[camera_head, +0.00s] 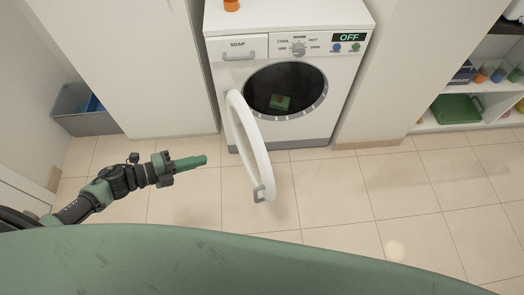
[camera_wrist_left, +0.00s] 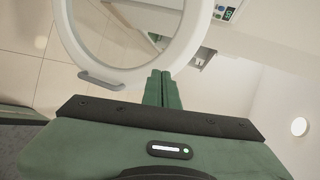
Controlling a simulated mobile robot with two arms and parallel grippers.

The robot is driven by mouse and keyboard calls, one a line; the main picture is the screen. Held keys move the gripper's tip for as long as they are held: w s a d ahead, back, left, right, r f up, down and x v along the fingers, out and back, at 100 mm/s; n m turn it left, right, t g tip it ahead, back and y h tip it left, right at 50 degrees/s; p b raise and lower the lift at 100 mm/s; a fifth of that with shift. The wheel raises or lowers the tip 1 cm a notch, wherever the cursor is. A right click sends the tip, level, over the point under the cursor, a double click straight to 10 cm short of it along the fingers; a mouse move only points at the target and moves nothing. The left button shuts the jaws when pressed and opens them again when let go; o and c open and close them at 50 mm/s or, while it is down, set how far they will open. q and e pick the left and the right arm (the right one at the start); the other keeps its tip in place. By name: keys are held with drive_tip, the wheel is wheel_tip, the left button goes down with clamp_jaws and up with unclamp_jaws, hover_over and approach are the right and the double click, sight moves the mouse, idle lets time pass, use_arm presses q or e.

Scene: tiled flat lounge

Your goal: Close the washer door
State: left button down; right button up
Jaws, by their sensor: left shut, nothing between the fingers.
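The white washer (camera_head: 288,75) stands against the back, its panel reading OFF. Its round white door (camera_head: 250,140) is swung wide open on the left hinge, sticking out toward me, with a grey handle (camera_head: 261,193) at its free edge. A green and red item (camera_head: 280,102) shows inside the dark drum opening. My left gripper (camera_head: 203,160) is shut and empty, left of the door and apart from it. In the left wrist view the closed green fingers (camera_wrist_left: 161,88) point toward the door ring (camera_wrist_left: 120,75), whose grey handle (camera_wrist_left: 101,82) is left of the fingertips. My right gripper is not in view.
A grey bin (camera_head: 85,122) stands on the floor at the left. An open shelf with a green tray (camera_head: 458,109) and cups is at the right. An orange object (camera_head: 231,5) sits on the washer top. The tiled floor in front is clear.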

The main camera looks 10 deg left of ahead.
use_arm(q)
drive_tip(key=d+r+m, duration=0.1)
drive_tip(key=b, duration=0.3)
approach(253, 149)
drive_tip(key=w+d+f, duration=0.2)
drive_tip(key=shift+w+d+r+g+h+p, duration=0.1)
drive_tip(key=shift+w+d+g+h+p, duration=0.2)
drive_tip(key=shift+d, duration=0.2)
drive_tip(key=shift+w+d+g+h+p, duration=0.1)
drive_tip(key=shift+w+d+p, duration=0.1)
drive_tip(key=shift+w+d, duration=0.45)
drive_tip(key=shift+d, duration=0.35)
